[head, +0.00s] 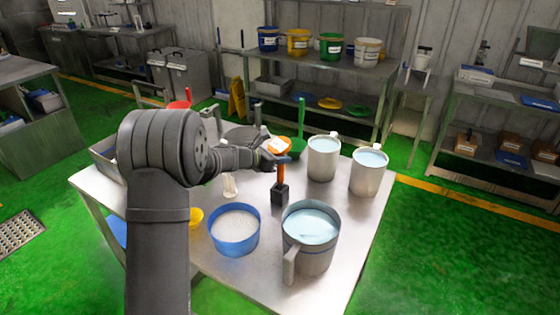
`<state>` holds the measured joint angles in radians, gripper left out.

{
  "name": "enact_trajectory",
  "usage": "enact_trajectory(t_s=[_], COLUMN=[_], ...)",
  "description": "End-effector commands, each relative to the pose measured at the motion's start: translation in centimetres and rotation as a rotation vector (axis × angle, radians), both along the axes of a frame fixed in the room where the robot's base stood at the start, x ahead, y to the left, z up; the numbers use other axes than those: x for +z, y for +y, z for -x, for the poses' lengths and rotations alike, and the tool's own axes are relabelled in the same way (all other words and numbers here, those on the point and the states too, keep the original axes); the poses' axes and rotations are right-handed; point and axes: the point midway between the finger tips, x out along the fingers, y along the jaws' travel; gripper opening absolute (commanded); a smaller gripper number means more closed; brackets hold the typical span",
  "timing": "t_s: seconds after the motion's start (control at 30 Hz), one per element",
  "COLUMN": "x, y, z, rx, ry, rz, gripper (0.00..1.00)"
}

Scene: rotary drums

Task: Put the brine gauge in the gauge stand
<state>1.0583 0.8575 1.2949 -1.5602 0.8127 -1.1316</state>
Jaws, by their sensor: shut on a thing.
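My gripper (274,159) is above the middle of the steel table (262,281), shut on the orange brine gauge (282,172). The gauge is upright. Its stem shows below my fingers, and an orange top with a white label shows just above them. The small black block (280,195) directly under the stem looks like the gauge stand. The stem's lower end meets the block in the picture; I cannot tell how deep it sits. My fingers hide part of the gauge.
A blue tub of white grains (235,230) and a large grey jug of liquid (310,238) stand in front of the block. Two metal jugs (323,158) (369,172) are to the right. A green brush (298,146) is behind. A small pale item (230,185) lies left.

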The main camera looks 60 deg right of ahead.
Motion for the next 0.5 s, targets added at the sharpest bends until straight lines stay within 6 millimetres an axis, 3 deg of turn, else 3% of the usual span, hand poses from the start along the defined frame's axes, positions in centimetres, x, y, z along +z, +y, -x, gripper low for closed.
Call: enact_trajectory(t_s=[0.1,0.43,0.47,0.5], x=[-0.96,-1.31,-1.26,-1.25], y=[0.0,0.01,0.01,0.01], z=[0.0,0.02,0.02,0.02], rx=[0.0,0.0,0.0,0.0], ry=[0.001,0.0,-0.001,-0.001], rz=[0.001,0.0,0.0,0.0], gripper=[0.0,0.0,0.29,0.37])
